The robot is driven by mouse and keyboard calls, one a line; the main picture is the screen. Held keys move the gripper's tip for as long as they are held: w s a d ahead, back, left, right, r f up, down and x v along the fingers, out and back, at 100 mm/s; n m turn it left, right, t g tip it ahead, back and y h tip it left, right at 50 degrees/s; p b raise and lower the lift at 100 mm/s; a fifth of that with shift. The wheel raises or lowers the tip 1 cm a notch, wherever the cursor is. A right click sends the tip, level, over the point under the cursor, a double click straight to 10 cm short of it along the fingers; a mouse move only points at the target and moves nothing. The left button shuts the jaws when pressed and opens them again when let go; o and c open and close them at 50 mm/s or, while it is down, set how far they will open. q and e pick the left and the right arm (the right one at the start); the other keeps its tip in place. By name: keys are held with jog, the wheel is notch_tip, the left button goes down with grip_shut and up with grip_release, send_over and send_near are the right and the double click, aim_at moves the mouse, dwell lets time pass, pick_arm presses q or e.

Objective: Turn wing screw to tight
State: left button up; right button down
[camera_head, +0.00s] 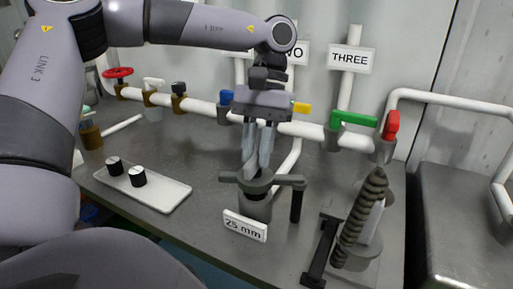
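The grey wing screw (287,181) sits on top of a round fitting (256,207) in the middle of the table, with its wings spread left and right. A white "25 mm" label (245,225) is at the front of the fitting. My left gripper (256,168) points straight down over the wing screw, its two fingers a small gap apart and their tips at the screw's centre. The fingers hide part of the hub, so I cannot tell whether they grip it. My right gripper is not in view.
A white pipe (305,129) with coloured valve handles runs along the back. A white tray (165,195) with two black knobs is at left. A black post (296,206) and a dark ribbed piece (358,222) stand to the right. The table (185,150) has bare room behind the tray.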

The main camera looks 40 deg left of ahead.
pick_arm(q)
jog(key=shift+o, duration=0.9)
jog(key=shift+w+a+f, duration=0.1)
jog(key=shift+f, duration=0.1)
jog(key=shift+r, duration=0.15)
jog(key=shift+v, duration=3.45)
